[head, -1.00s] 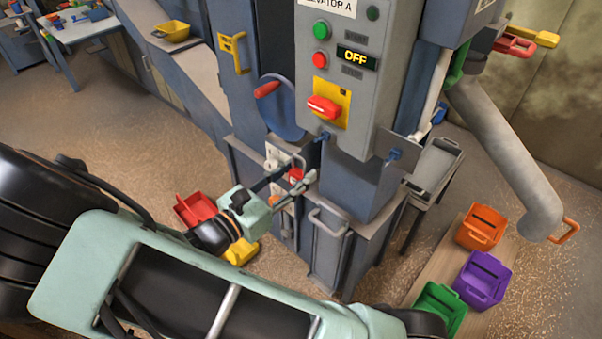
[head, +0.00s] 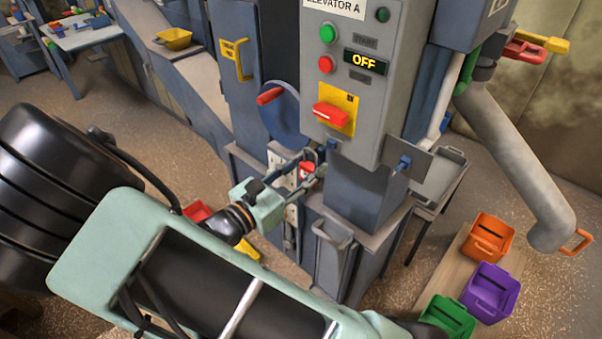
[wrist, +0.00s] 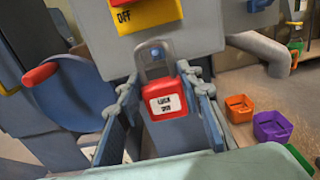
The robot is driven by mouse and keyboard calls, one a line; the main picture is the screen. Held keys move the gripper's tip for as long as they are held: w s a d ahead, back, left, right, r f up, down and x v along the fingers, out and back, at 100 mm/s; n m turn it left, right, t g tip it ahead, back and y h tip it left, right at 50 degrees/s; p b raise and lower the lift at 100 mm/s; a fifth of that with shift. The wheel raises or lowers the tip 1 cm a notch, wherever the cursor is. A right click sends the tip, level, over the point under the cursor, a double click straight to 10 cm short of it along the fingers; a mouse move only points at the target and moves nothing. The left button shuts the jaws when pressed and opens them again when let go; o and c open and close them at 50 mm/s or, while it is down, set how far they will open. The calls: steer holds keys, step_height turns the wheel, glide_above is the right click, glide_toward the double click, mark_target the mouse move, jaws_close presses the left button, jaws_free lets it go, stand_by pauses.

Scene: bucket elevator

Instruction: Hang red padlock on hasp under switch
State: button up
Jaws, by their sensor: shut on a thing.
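My gripper (head: 309,173) is shut on the red padlock (head: 306,167) below the control box. In the wrist view the padlock (wrist: 165,100) hangs upright between the fingers (wrist: 160,97), its white label facing me and its grey shackle upward. The blue hasp (head: 332,146) sits on the box's lower edge, under the red switch (head: 330,114) on its yellow plate. In the wrist view the hasp (wrist: 155,52) shows within the shackle's outline. I cannot tell whether the shackle is around it or only in front of it. In the head view the padlock is below the hasp.
A blue wheel with a red handle (head: 269,96) is left of the control box (head: 388,60). A second blue fitting (head: 403,163) is on a plate to the right. A grey handle (head: 333,234) juts out below my gripper. Orange, purple and green buckets (head: 489,292) stand at lower right.

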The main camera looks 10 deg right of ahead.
steer(key=shift+w+d, duration=0.35)
steer(key=shift+d, duration=0.2)
steer(key=shift+w, duration=0.1)
steer(key=shift+d, duration=0.15)
steer(key=shift+w+d, duration=0.1)
steer(key=shift+d, duration=0.05)
stand_by(0.4)
steer(key=shift+p+x, duration=0.35)
steer(key=shift+x, duration=1.25)
steer(key=shift+f+b, duration=0.45)
steer(key=shift+f, duration=0.35)
steer(key=o, duration=1.3)
